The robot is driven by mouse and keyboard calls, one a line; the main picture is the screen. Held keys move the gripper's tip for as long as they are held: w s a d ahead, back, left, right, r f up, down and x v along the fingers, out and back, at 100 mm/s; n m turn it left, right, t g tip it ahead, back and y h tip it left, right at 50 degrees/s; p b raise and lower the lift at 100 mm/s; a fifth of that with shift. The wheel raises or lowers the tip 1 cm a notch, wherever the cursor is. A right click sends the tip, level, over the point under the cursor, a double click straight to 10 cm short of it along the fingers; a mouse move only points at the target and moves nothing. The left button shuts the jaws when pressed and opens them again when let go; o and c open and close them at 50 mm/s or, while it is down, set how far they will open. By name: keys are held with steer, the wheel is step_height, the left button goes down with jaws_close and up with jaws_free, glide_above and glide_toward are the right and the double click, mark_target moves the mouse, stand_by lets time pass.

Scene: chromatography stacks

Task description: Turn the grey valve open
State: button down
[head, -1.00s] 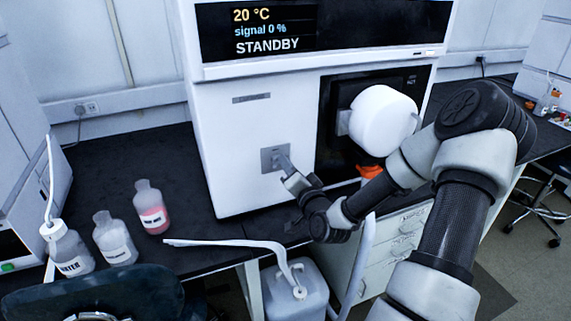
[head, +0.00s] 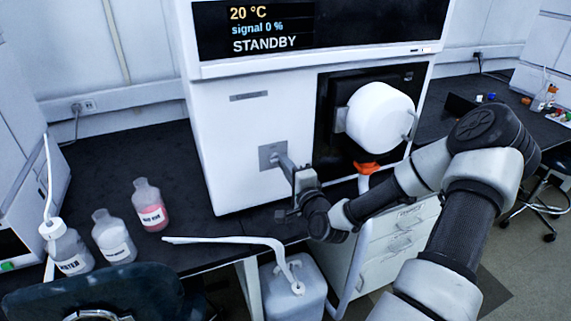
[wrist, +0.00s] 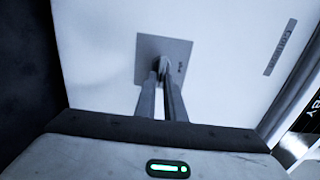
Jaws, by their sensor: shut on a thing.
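The grey valve (head: 268,157) is a square grey plate on the lower front of a white instrument, with its handle sticking out toward me. In the wrist view its plate (wrist: 150,48) lies just beyond my fingertips. My gripper (head: 286,164) reaches it from the lower right. In the wrist view my gripper (wrist: 164,82) has its two fingers close together at the middle of the plate, shut on the valve's handle. The fingers hide most of the handle, so its angle is hard to tell.
The instrument's screen (head: 310,30) reads STANDBY, 20 °C and signal 0 %. A white round part (head: 378,118) and an orange part (head: 367,168) are right of the valve. Several bottles, one pink (head: 149,207), stand left on the dark bench. A jug (head: 291,290) sits below.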

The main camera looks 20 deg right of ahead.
stand_by(0.4)
steer(key=c, duration=1.8)
jaws_free()
steer(key=shift+c, duration=0.2)
steer(key=s+p, duration=0.7)
steer(key=s, duration=1)
steer(key=shift+s, duration=0.2)
